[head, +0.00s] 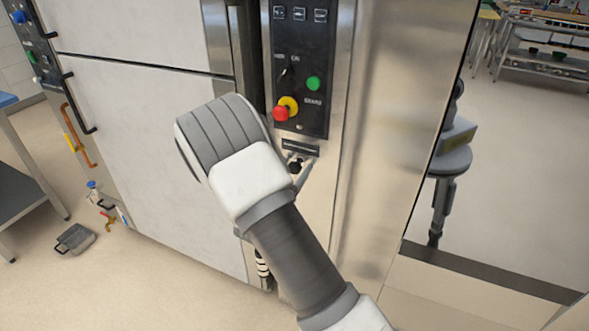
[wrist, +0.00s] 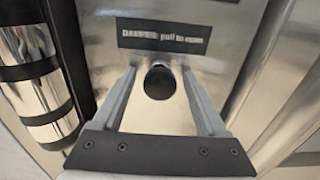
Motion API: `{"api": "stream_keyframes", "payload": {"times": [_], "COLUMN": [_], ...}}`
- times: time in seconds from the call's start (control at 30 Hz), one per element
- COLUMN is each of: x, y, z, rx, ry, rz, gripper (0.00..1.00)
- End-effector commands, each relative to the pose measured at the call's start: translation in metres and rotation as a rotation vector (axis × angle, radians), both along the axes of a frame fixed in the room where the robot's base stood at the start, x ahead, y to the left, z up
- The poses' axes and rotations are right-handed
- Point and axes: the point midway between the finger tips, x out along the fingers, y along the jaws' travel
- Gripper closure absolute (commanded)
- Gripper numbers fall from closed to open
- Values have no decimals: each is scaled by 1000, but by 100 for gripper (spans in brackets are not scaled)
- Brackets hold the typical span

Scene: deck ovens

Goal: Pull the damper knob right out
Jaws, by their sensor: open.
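The damper knob (wrist: 160,82) is a small black round knob on the steel panel, under a dark label (wrist: 163,37) that reads "DAMPER" and "pull to" something blurred. In the head view the knob (head: 295,166) shows just below its label, partly hidden by my arm and a finger. My gripper (wrist: 158,80) is open, with one finger on each side of the knob. Gaps show between the knob and both fingers in the wrist view. How deep the fingers reach along the knob is hard to tell.
Above the knob is a black control panel (head: 304,62) with a red button (head: 281,113) on a yellow collar and a green button (head: 313,83). A large oven door (head: 135,140) stands to the left. A vertical chrome and black bar (wrist: 38,85) runs left of my gripper.

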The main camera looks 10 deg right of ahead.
Motion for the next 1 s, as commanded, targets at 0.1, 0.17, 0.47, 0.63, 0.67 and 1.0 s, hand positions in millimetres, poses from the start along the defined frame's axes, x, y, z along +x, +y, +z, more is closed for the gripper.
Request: {"api": "stream_keyframes", "payload": {"times": [0.1, 0.17, 0.47, 0.63, 0.67, 1.0], "x": [0, 0, 0, 0, 0, 0], "y": [0, 0, 0, 0, 0, 0], "z": [0, 0, 0, 0, 0, 0], "rx": [0, 0, 0, 0, 0, 0], "ry": [0, 0, 0, 0, 0, 0], "rz": [0, 0, 0, 0, 0, 0], "gripper": [25, 25, 77, 100, 100, 100]}}
